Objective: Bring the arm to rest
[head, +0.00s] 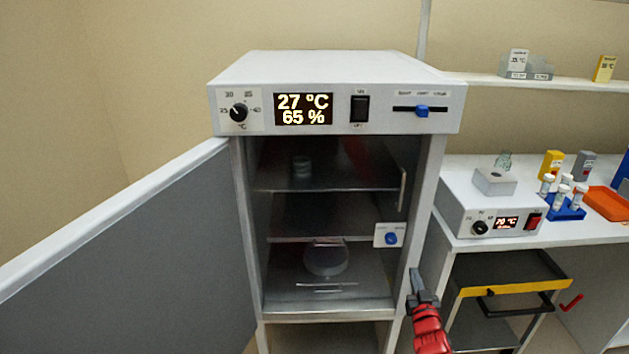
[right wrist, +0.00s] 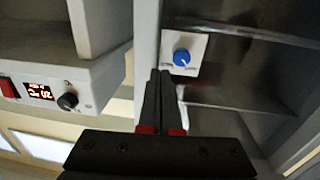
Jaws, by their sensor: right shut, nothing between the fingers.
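My right gripper (head: 417,284) is low in front of the incubator's right door post, at the right of the open chamber. Its fingers are together and empty. In the right wrist view the shut fingers (right wrist: 161,75) point toward a small white plate with a blue knob (right wrist: 182,57); I see a clear gap in neither view well enough to tell the distance. The incubator (head: 338,68) stands open, its display reading 27 °C and 65 %. My left gripper is not in view.
The open door (head: 150,245) spreads across the left. A round clear dish (head: 326,260) sits on the lower shelf and a small jar (head: 302,166) on the upper one. At right are a heater box (head: 470,222), a blue tube rack (head: 566,209) and a yellow-edged drawer (head: 512,287).

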